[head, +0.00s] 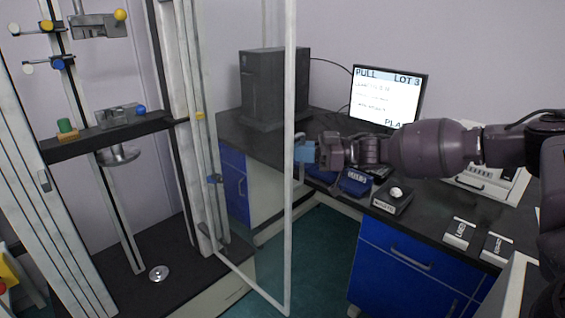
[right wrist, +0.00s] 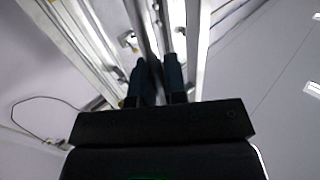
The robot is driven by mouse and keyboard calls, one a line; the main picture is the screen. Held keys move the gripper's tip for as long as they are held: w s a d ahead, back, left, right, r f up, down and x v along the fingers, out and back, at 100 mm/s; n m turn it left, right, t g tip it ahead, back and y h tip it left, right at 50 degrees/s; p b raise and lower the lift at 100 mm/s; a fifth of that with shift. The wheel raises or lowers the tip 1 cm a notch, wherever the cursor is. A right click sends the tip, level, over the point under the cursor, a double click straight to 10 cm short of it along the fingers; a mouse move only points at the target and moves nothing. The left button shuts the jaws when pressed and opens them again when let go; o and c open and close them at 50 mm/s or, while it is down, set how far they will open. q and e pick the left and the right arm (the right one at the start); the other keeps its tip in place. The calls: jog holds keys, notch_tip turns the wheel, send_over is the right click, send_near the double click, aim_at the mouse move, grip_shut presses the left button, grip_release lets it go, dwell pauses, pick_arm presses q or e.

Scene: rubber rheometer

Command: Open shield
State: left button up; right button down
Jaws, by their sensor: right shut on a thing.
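The shield (head: 290,150) is a clear panel in a pale frame. It stands swung out from the testing machine (head: 105,130), its free edge upright near the middle of the head view. My right gripper (head: 303,150) reaches in from the right and is shut on the shield's handle at that free edge. In the right wrist view my right gripper's two dark fingers (right wrist: 156,68) close around a narrow upright bar of the shield, with pale frame parts on either side. The fingers hide part of the handle. My left gripper is not in view.
A black computer tower (head: 270,90) and a monitor (head: 388,97) stand on the dark bench. A small labelled box (head: 391,200) and labelled trays (head: 459,233) lie nearer on the bench, below my right arm. Blue drawers (head: 405,265) are below. Green floor (head: 325,250) is clear beside the shield.

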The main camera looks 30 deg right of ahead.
jog(key=shift+w+d+b, duration=0.2)
jog(key=shift+w+d, duration=0.05)
jog(key=shift+d, duration=0.35)
jog(key=shift+w+d+b, duration=0.15)
jog(key=shift+w+d, duration=0.15)
jog(key=shift+d, duration=0.3)
jog(key=shift+w+d+b, duration=0.2)
jog(key=shift+w+d, duration=0.05)
jog(key=shift+d, duration=0.35)
jog(key=c, duration=1.2)
grip_release()
jog(key=v, duration=1)
jog(key=shift+s+d, duration=0.25)
jog(key=shift+d, duration=0.05)
